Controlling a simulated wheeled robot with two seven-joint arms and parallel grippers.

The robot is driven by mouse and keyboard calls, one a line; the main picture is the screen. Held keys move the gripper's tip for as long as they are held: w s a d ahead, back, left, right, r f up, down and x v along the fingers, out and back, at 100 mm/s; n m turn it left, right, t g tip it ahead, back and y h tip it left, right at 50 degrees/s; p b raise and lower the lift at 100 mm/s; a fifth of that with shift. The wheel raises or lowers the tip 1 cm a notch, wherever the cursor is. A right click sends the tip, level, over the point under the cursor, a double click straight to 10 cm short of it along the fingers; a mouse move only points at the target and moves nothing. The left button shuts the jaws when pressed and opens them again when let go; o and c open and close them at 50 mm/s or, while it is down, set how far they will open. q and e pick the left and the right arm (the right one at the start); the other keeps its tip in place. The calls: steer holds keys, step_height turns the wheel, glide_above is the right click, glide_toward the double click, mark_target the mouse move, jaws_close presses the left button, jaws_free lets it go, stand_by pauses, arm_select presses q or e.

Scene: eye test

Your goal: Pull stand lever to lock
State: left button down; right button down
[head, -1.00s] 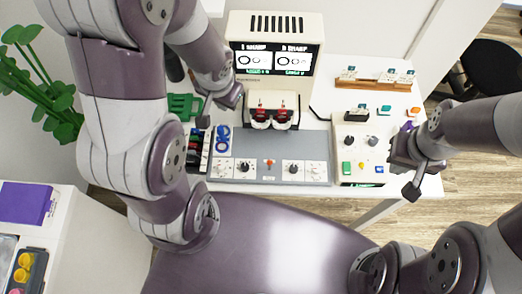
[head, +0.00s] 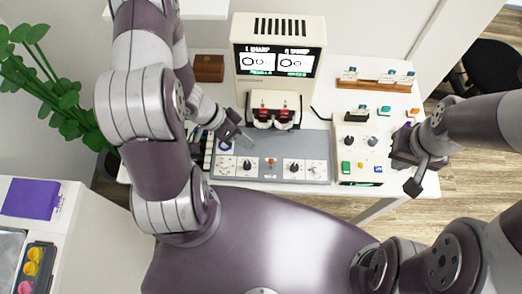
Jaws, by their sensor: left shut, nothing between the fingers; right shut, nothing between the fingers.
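A cream control box (head: 357,150) with colored buttons stands right of the panel. A wooden rack (head: 372,85) and small colored blocks lie behind it. A brown box (head: 209,68) is at back left. A plant (head: 65,95) and a side table with a purple box (head: 32,199) are left.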

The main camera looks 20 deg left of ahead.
mark_target(271, 163)
arm_select(q)
steer(key=x, duration=0.8)
steer(key=shift+b, duration=0.4)
steer(key=shift+w, duration=0.2)
